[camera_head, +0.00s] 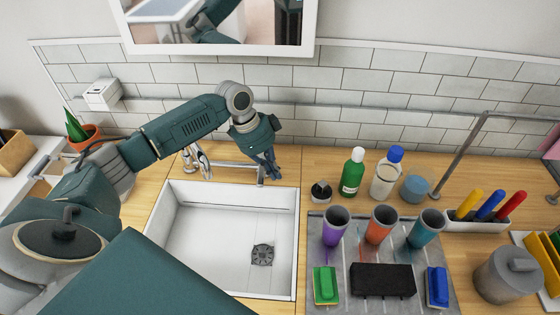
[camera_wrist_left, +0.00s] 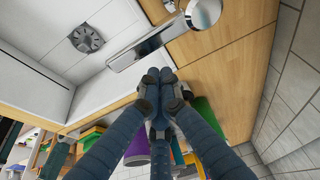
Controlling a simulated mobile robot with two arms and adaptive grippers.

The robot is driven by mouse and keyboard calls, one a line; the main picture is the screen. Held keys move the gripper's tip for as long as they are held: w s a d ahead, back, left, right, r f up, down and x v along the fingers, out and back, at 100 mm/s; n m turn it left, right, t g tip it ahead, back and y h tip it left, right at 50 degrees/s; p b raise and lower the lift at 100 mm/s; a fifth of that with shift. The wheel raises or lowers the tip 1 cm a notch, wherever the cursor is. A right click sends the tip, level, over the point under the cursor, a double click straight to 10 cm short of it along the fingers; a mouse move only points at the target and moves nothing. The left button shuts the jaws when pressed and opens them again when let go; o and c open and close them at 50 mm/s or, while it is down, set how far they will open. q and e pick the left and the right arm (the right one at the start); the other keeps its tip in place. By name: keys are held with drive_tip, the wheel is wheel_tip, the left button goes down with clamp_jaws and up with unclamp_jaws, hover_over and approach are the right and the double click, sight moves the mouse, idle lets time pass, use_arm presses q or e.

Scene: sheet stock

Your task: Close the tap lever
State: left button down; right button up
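The chrome tap (camera_head: 228,164) stands behind the white sink (camera_head: 172,232), its long spout running right along the rear rim. Short chrome pieces (camera_head: 203,162) stand at its left end; I cannot tell clearly which is the lever. My left gripper (camera_head: 271,171) points down beside the right end of the spout. In the left wrist view, the fingertips of my left gripper (camera_wrist_left: 158,75) are together with nothing seen between them. The chrome tap (camera_wrist_left: 158,40) lies just beyond them, with a small gap visible in the picture. My right gripper is not in view.
A green bottle (camera_head: 352,172), a clear blue-capped bottle (camera_head: 386,177) and a dark round item (camera_head: 321,191) stand right of the sink. Cups, sponges and a black block (camera_head: 383,280) sit on a grey mat (camera_head: 347,304). A potted plant (camera_head: 82,135) is at left.

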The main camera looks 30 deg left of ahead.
use_arm(q)
drive_tip(key=shift+s+a, duration=0.5)
drive_tip(key=shift+a, duration=0.05)
drive_tip(key=shift+w, duration=0.1)
drive_tip(key=shift+s+a, duration=0.25)
drive_tip(key=shift+a, duration=0.05)
drive_tip(key=shift+r, duration=0.1)
drive_tip(key=v, duration=1.2)
